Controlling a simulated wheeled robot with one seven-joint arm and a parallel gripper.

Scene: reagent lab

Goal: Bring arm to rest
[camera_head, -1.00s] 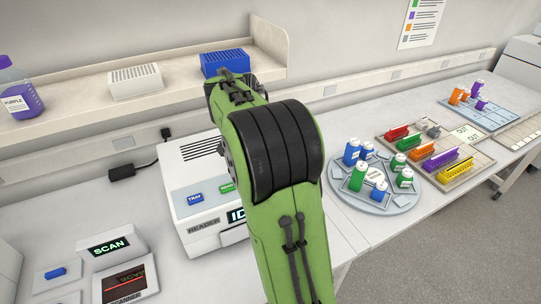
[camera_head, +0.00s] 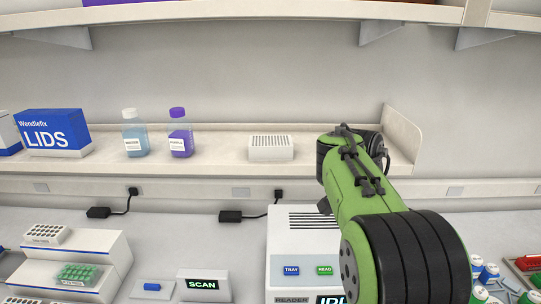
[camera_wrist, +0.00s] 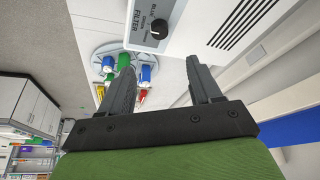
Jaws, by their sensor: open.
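My green and black arm reaches up and forward at the right of the head view, over the shelf edge and the white reader (camera_head: 303,243). My gripper (camera_wrist: 157,80) shows in the wrist view with its two dark fingers apart and nothing between them. In the head view the gripper itself is hidden behind the arm. The reader also shows in the wrist view (camera_wrist: 215,22), with a FILTER knob, beyond the fingertips.
A shelf (camera_head: 222,150) carries a LIDS box (camera_head: 54,132), a blue bottle (camera_head: 134,136), a purple bottle (camera_head: 180,138) and a white rack (camera_head: 271,148). A scanner (camera_head: 204,285) stands left of the reader. A round tray (camera_wrist: 101,51) of bottles lies beyond the gripper.

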